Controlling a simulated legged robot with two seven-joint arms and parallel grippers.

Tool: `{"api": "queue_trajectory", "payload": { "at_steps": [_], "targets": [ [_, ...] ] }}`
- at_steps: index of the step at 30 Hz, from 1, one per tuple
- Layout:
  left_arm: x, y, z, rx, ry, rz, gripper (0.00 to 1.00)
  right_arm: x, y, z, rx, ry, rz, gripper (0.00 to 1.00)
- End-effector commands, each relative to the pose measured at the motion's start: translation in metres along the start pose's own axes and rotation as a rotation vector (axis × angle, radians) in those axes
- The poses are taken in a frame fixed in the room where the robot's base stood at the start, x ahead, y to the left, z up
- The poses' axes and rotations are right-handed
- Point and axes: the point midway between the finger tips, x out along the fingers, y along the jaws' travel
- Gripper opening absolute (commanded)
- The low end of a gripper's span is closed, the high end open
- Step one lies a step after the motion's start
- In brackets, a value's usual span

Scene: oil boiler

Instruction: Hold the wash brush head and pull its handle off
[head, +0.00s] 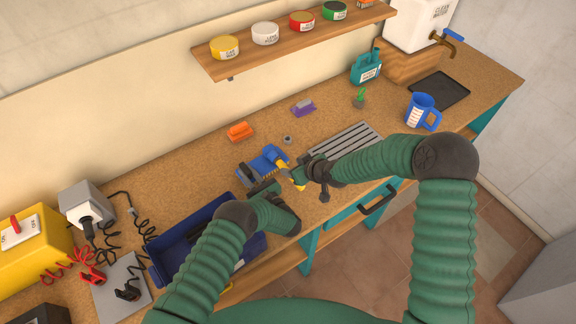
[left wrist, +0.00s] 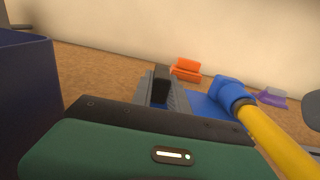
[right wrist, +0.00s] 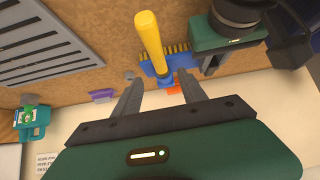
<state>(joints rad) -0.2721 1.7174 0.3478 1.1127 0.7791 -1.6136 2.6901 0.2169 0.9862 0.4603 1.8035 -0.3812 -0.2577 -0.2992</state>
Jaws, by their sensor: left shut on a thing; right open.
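The wash brush has a blue head (head: 268,158) with yellow bristles (right wrist: 177,50) and a yellow handle (head: 286,171). The handle sits in the blue socket (left wrist: 231,93) of the head and slants up and away from it. My left gripper (head: 252,178) is shut on one end of the head, which its fingers (left wrist: 160,90) partly hide in the left wrist view. My right gripper (right wrist: 160,85) is open and close to the handle. In the right wrist view the handle (right wrist: 150,40) appears between and beyond its fingertips, with no clear contact.
A grey slotted rack (head: 345,143) lies to the right. An orange brush (head: 240,131), a purple brush (head: 304,108) and a small grey piece (head: 288,140) lie behind.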

Motion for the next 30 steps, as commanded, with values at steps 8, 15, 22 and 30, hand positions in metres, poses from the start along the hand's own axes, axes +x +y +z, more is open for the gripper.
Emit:
{"api": "queue_trajectory", "payload": {
  "at_steps": [8,15,22,30],
  "targets": [
    [0.000,0.000,-0.001,0.001,0.003,-0.001,0.00,0.058,-0.001,0.001,0.001,-0.002,-0.001,0.49],
    [-0.001,0.000,-0.001,0.001,0.003,-0.001,0.00,0.072,0.000,0.001,0.000,-0.002,0.000,0.49],
    [-0.001,0.000,-0.001,0.001,0.003,-0.001,0.00,0.071,0.000,0.001,0.000,-0.002,0.000,0.41],
    [-0.001,0.000,-0.001,0.001,0.003,-0.001,0.00,0.071,0.000,0.001,0.000,-0.002,0.001,0.06]
  ]
}}
